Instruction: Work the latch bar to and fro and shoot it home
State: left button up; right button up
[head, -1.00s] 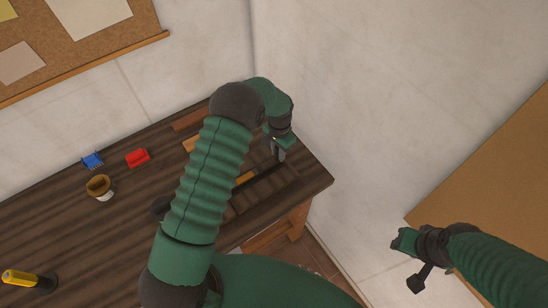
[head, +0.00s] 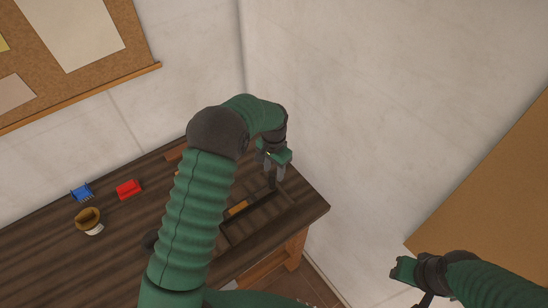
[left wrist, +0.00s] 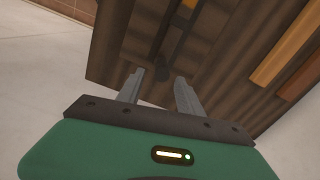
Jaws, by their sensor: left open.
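The latch bar (head: 256,199) is a dark strip with a yellow-orange piece at its left part, lying on the brown wooden table near its right end. In the left wrist view the bar (left wrist: 166,38) runs away from me, with a dark rounded end near the fingertips. My left gripper (head: 271,170) is open over the right end of the bar. In the left wrist view its two grey fingers (left wrist: 160,76) stand apart on either side of that dark end, with nothing clamped. My right gripper (head: 402,270) hangs off the table at the lower right; its jaws are unclear.
On the table (head: 60,250) are a blue piece (head: 82,193), a red block (head: 128,189) and a brown-and-white round item (head: 88,221). Walls stand behind and right of the table. A tan board (head: 500,210) is at the right. My left arm hides part of the table.

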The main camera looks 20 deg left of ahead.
aim_at(272, 182)
pick_arm(q)
notch_tip(272, 182, up, 10)
jog(key=b, duration=0.1)
jog(key=shift+r+b, duration=0.25)
jog(key=shift+b, duration=0.15)
jog(key=shift+w, duration=0.1)
jog(key=b, duration=0.3)
jog(key=f+b, duration=0.1)
jog(key=b, duration=0.1)
jog(key=f+b, duration=0.1)
jog(key=b, duration=0.2)
jog(key=shift+s+a+b, duration=0.25)
jog(key=shift+s+b, duration=0.05)
jog(key=shift+b, duration=0.05)
jog(key=shift+f+p, duration=0.1)
jog(key=shift+p, duration=0.2)
notch_tip(272, 182, down, 16)
jog(key=shift+r+p, duration=0.2)
jog(key=shift+p, duration=0.5)
